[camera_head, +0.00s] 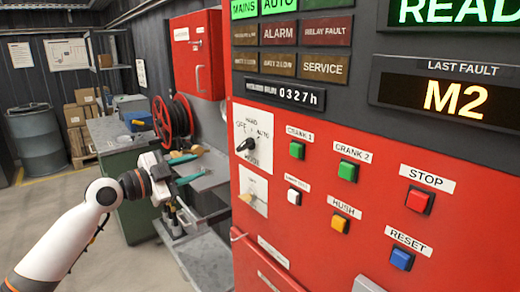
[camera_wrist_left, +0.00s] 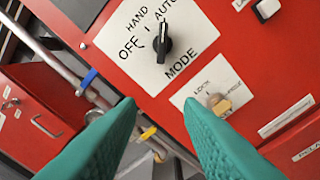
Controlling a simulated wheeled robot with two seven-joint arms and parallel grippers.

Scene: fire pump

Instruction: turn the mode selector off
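The mode selector is a black knob (camera_head: 246,144) on a white plate marked HAND, AUTO, OFF and MODE, on the left part of the red panel. In the left wrist view the knob (camera_wrist_left: 163,43) is above the fingertips, with its long side nearly upright in the picture and its upper end toward AUTO. I cannot tell which end is the pointer. My left gripper (camera_head: 190,169) is left of the panel; its two teal fingers are apart with nothing between them. The left wrist view shows the gap between the fingers (camera_wrist_left: 160,104). The knob is clear of them.
Below the selector is a smaller plate with a brass-coloured key switch (camera_wrist_left: 220,104). Push buttons, including the green CRANK 1 (camera_head: 297,150) and red STOP (camera_head: 418,201), are to the right. Pipes (camera_wrist_left: 75,75) with blue and yellow handles run beside the panel. A red cabinet (camera_head: 198,55) stands behind.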

